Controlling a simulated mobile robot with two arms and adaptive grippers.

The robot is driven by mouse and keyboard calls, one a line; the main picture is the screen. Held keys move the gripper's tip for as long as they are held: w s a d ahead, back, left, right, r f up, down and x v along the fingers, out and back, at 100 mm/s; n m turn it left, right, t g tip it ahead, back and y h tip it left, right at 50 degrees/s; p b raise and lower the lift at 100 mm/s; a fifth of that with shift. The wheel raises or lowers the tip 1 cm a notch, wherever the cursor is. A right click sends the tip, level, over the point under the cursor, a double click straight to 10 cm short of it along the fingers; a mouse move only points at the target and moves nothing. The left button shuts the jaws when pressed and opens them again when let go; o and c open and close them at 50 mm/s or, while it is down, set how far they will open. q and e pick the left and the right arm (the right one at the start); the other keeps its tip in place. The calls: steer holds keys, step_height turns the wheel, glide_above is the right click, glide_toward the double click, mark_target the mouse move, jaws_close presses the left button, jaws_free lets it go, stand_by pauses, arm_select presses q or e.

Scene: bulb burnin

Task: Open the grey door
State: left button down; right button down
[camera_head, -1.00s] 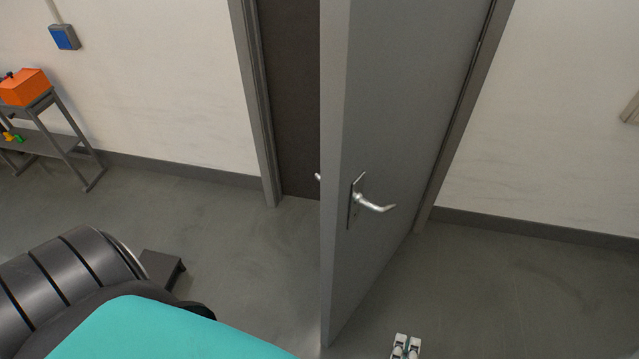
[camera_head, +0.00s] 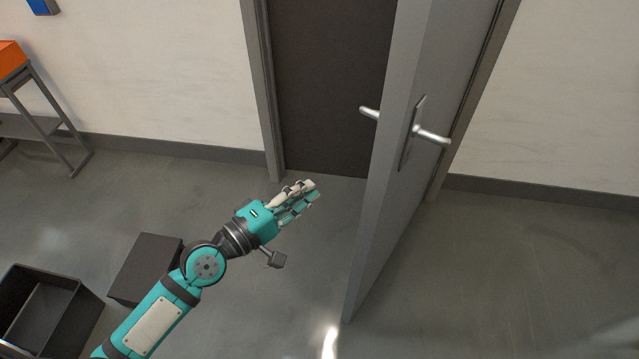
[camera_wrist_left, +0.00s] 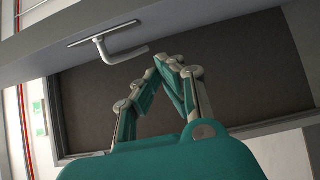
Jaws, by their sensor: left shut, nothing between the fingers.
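The grey door (camera_head: 395,190) stands ajar, swung out from its frame on the right-hand side, with a dark opening (camera_head: 325,85) behind it. A silver lever handle (camera_head: 432,137) is on its right face, and another handle (camera_head: 369,112) juts out on the left face. My left gripper (camera_head: 314,188) is in front of the opening, left of the door edge and apart from it. In the left wrist view its fingertips (camera_wrist_left: 168,62) meet with nothing between them, and a door handle (camera_wrist_left: 120,50) lies beyond them. My right gripper is not in view.
A grey stand (camera_head: 45,115) with an orange box (camera_head: 10,58) is at the left wall. A black open bin (camera_head: 40,310) and a dark box (camera_head: 145,268) are on the floor at lower left. Floor right of the door is clear.

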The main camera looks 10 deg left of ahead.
arm_select(q)
steer(key=w+d+p, duration=0.3)
steer(key=w+d, duration=0.3)
steer(key=d, duration=0.3)
steer(key=shift+d, duration=0.4)
